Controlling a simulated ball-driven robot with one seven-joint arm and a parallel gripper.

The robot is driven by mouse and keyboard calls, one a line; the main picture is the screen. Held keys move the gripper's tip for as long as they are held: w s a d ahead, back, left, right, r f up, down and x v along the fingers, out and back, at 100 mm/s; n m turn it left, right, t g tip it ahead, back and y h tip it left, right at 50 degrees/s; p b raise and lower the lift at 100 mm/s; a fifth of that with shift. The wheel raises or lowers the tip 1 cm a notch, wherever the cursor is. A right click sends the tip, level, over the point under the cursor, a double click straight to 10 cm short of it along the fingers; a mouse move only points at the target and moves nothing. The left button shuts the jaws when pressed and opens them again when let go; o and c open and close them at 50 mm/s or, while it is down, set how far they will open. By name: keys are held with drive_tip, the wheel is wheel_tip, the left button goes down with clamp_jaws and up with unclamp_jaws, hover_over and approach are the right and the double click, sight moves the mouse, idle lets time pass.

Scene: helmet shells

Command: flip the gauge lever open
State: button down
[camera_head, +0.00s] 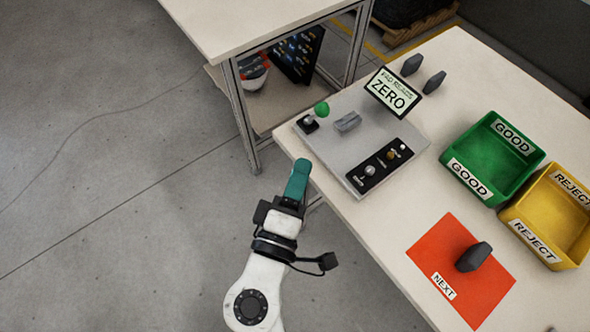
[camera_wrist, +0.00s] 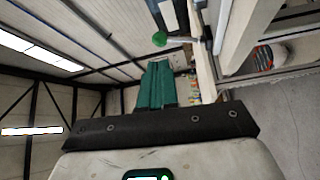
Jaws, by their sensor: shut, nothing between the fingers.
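The gauge (camera_head: 345,150) is a grey plate on the table with a display (camera_head: 392,92) reading "PAD READS ZERO". Its lever shows as a green ball knob (camera_head: 322,108) near the plate's far left edge, beside a small black block (camera_head: 308,124) and a grey block (camera_head: 348,121). In the wrist view the green knob (camera_wrist: 159,39) is ahead of the fingers, with a pale rod running right from it. My gripper (camera_head: 302,166) has teal fingers, shut and empty, apart from the knob and just off the plate's left edge. The fingers also show in the wrist view (camera_wrist: 158,68).
A black control strip (camera_head: 380,165) lies on the plate's near side. A green GOOD bin (camera_head: 492,158) and yellow REJECT bin (camera_head: 548,215) stand right. A dark pad (camera_head: 473,257) rests on the orange NEXT mat (camera_head: 450,265). Two dark pads (camera_head: 422,73) stand behind the display.

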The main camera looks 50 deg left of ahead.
sight(320, 116)
drive_tip(key=p+x, duration=0.1)
drive_tip(key=x, duration=0.8)
drive_tip(key=shift+a+r+p, duration=0.15)
drive_tip(key=shift+r+p, duration=0.05)
drive_tip(key=shift+p, duration=0.2)
